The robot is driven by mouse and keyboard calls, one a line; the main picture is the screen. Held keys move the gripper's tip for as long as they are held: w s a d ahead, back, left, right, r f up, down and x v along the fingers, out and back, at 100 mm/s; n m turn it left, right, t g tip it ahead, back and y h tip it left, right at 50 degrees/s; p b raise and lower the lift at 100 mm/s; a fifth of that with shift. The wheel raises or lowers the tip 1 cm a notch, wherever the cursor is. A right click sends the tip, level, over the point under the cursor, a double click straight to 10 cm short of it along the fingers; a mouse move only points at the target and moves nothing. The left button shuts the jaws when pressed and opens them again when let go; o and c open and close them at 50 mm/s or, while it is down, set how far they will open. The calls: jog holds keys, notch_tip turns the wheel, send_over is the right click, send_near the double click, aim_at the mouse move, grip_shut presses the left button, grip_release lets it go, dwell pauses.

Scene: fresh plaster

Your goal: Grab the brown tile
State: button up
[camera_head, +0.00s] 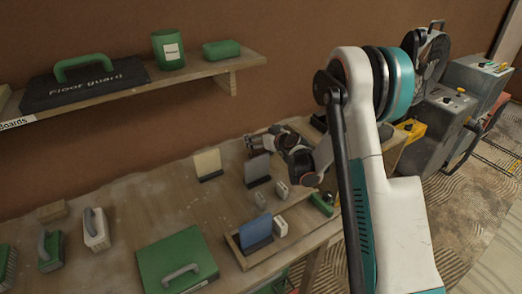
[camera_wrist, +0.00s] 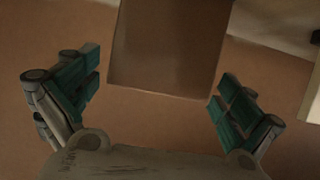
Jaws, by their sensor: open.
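In the wrist view a flat brown panel (camera_wrist: 165,48), likely the brown tile, lies between the two spread fingers of my gripper (camera_wrist: 160,72). Its lower edge shows; its upper end runs out of the picture. Clear gaps remain on both sides, and neither finger touches it. In the head view my gripper (camera_head: 256,139) is over the back of the workbench, just behind a grey tile standing in a dark base (camera_head: 257,168).
A cream tile (camera_head: 208,163) stands left of the gripper. A blue tile (camera_head: 256,230) stands in a wooden tray (camera_head: 236,251) in front. A shelf (camera_head: 190,75) with green items hangs above, left. A green case (camera_head: 178,262) lies at the front.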

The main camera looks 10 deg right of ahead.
jog(key=shift+r, duration=0.1)
jog(key=c, duration=1.7)
jog(key=shift+r, duration=0.1)
